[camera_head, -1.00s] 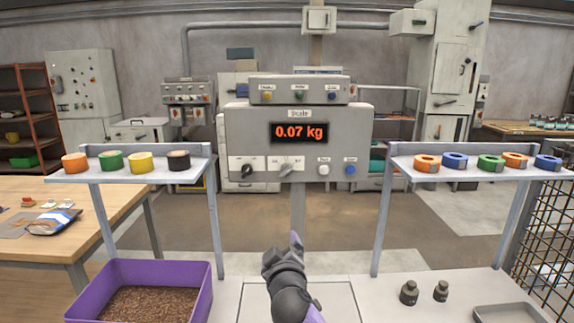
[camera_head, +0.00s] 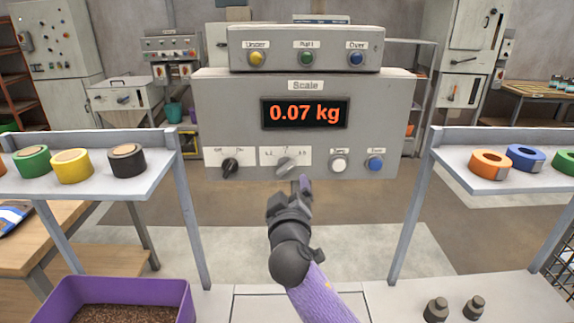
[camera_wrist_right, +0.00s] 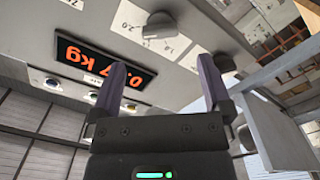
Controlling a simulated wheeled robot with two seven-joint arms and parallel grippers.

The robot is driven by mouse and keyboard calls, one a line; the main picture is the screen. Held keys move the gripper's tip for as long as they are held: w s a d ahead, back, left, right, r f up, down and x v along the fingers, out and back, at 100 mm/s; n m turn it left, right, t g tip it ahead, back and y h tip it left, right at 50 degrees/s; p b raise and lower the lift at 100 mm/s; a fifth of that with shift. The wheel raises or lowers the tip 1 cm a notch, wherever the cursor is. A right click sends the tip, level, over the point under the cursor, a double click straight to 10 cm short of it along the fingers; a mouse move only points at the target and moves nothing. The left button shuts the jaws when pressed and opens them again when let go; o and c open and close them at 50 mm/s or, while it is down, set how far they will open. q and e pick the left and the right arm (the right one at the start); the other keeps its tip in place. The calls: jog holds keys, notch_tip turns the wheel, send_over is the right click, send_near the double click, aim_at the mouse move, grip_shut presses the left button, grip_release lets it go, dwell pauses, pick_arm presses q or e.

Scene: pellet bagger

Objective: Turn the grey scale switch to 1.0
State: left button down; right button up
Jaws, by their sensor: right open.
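The grey scale switch (camera_head: 286,167) sits low on the front of the grey scale box (camera_head: 225,105), under a white label plate. Its handle tilts up to the right; the mark it points to is too small to read. In the right wrist view the switch (camera_wrist_right: 160,26) is beyond the fingertips, next to a plate with "2.0" legible. My right gripper (camera_head: 304,184) is just below and slightly right of the switch in the head view, seemingly apart from it. In the wrist view the right gripper (camera_wrist_right: 162,70) is open and empty. My left gripper is not in view.
A black knob (camera_head: 230,167) is left of the switch; a white button (camera_head: 338,164) and blue button (camera_head: 375,164) are right. The display (camera_head: 304,113) reads 0.07 kg. Shelves with tape rolls flank the box, left (camera_head: 100,184) and right (camera_head: 510,195). A purple bin (camera_head: 180,296) stands lower left.

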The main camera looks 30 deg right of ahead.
aim_at(287, 172)
jog(key=b+x, duration=0.1)
jog(key=x, duration=0.6)
jog(key=shift+w, duration=0.1)
jog(key=shift+w+d, duration=0.25)
jog(key=shift+w, duration=0.15)
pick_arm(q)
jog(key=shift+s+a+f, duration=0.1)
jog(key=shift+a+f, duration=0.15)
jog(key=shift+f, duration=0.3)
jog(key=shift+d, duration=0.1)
pick_arm(e)
jog(key=shift+c, duration=0.3)
